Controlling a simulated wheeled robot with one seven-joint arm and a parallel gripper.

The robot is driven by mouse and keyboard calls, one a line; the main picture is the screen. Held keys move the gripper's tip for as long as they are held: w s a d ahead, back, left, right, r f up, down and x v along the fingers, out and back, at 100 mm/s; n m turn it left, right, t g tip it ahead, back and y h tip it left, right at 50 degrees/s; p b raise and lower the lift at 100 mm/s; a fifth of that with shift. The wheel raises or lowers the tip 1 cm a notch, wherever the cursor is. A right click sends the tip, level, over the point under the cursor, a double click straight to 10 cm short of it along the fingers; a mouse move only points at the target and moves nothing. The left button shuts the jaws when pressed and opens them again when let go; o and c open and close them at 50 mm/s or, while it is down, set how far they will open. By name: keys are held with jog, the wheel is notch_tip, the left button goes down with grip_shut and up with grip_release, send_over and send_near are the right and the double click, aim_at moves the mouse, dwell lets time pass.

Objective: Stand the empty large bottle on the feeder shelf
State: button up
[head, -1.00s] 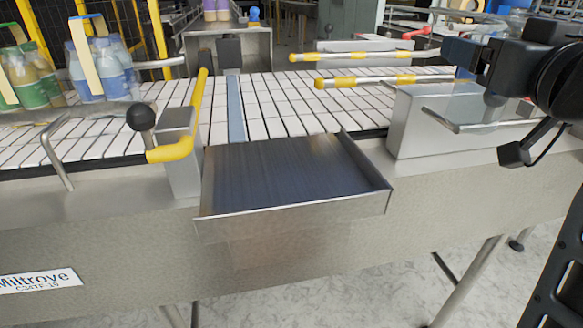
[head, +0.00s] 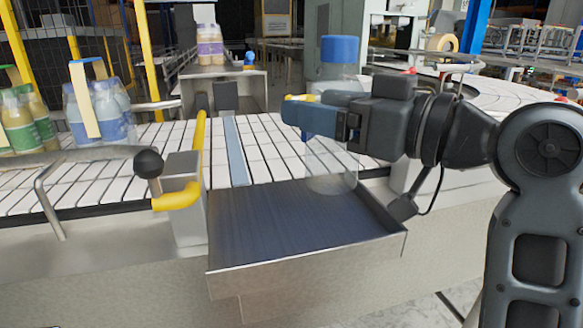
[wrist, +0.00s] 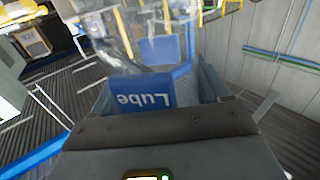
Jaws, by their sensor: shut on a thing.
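The large bottle (head: 331,165) is clear, with a blue cap, and looks empty. It stands upright in the head view at the back right of the feeder shelf (head: 290,228), a dark tray with low metal edges. My gripper (head: 308,113) is shut around the bottle's middle from the right and hides part of it. The bottle's base overlaps the shelf's back right part; I cannot tell whether it touches. In the wrist view, the bottle (wrist: 150,50) shows a blue "Lube" label, upside down, between my gripper's fingers (wrist: 158,85).
A white slatted conveyor (head: 275,150) runs behind the shelf. A yellow bent rail (head: 178,200) and a black knob (head: 149,163) stand left of it. Bottle packs with handles (head: 98,112) sit at the far left. The rest of the shelf is clear.

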aim_at(330, 169)
jog(key=shift+s+a+f+p, duration=0.15)
jog(key=shift+s+a+f, duration=0.4)
jog(key=shift+f, duration=0.6)
jog(key=shift+s+a+f+p, duration=0.15)
jog(key=shift+s+a+f, duration=0.25)
jog(key=shift+a+f, duration=0.5)
jog(key=shift+s+a+f+p, duration=0.15)
jog(key=shift+s+a+f, duration=0.3)
jog(key=shift+f, duration=0.9)
jog(key=shift+f, duration=0.2)
jog(key=o, duration=1)
jog(key=shift+r, duration=0.1)
